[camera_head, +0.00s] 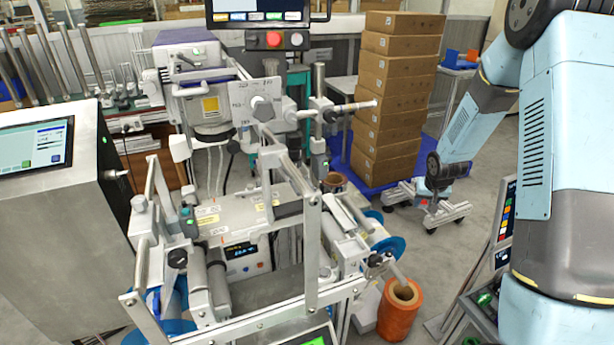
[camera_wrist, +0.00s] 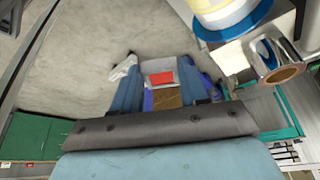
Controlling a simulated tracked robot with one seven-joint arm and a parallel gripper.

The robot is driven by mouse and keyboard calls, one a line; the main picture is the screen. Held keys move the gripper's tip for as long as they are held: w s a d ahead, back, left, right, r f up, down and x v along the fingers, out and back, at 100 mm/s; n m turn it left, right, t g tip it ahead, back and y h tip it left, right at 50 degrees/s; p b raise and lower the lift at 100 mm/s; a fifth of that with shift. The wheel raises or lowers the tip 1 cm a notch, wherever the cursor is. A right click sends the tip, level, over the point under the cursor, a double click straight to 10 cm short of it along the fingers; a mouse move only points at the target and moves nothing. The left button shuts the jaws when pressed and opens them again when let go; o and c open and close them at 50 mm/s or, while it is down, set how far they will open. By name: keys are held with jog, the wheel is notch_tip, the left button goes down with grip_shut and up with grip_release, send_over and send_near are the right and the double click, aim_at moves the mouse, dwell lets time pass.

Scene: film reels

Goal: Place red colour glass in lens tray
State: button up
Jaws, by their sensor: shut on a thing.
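In the wrist view, my gripper (camera_wrist: 158,66) reaches out past a dark grey band, with a blue finger on each side. A small red pane in a pale grey frame, which looks like the red colour glass (camera_wrist: 161,78), shows between the fingers, and the gripper is shut on it. The fine contact at the fingertips is too small to tell. I cannot identify a lens tray in either view.
A metal film machine (camera_head: 250,215) fills the middle of the head view. A tall stack of cardboard boxes (camera_head: 395,100) stands behind it. An orange roll (camera_head: 399,310) stands on the floor at its right. A grey console (camera_head: 60,200) stands left.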

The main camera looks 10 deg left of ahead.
jog(key=shift+w+a, duration=0.25)
jog(key=shift+a, duration=0.25)
jog(key=shift+d, duration=0.1)
